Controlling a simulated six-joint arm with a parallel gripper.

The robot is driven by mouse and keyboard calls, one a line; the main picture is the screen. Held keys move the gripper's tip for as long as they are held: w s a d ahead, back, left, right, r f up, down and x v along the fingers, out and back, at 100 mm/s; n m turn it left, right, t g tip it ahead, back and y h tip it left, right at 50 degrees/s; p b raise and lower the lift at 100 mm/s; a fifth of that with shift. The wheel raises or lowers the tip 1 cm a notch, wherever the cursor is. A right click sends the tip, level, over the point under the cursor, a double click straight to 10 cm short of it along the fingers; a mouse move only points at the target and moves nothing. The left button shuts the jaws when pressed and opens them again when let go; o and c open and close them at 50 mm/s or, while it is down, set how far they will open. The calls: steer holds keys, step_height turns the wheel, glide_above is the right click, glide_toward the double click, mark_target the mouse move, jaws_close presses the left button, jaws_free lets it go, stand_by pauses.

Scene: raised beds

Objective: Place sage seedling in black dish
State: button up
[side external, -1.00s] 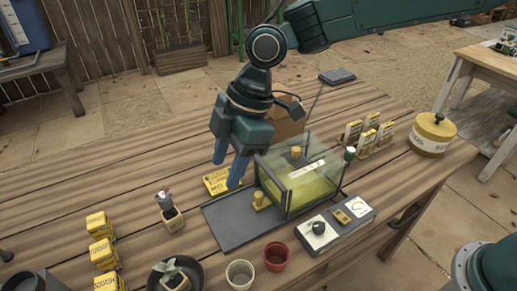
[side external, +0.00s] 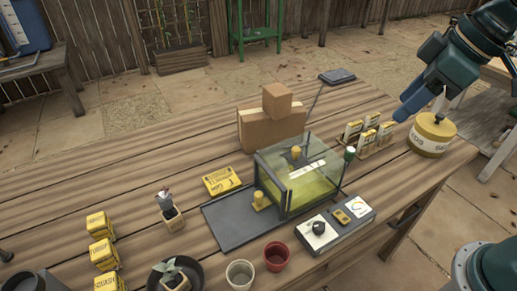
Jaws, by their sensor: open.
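A seedling with broad grey-green leaves (side external: 171,268), which looks like the sage, sits in a small tan pot inside the black dish (side external: 198,270) at the front left. The pot appears to rest within the dish's rim; its base is hidden. My gripper (side external: 420,108) is at the far right, well away from the dish, above and beside the yellow seeds tin (side external: 430,140). Its blue fingers are apart and hold nothing visible.
Several yellow seed boxes (side external: 103,254) line the left. White (side external: 240,275) and red (side external: 277,256) cups stand right of the dish. A glass tank (side external: 300,180), grey tray (side external: 225,222), cardboard boxes (side external: 270,128) and seed packets (side external: 368,138) fill the middle.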

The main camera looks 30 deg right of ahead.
steer(key=s+d+f+m+t+h, duration=0.1)
steer(key=s+d+f+m, duration=0.1)
steer(key=s+d+m, duration=0.3)
steer(key=s+d, duration=0.2)
steer(key=s, duration=0.2)
steer(key=shift+s+d+f+m+h, duration=0.15)
steer(key=shift+s+f+m+h, duration=0.15)
steer(key=shift+s+f+h, duration=0.1)
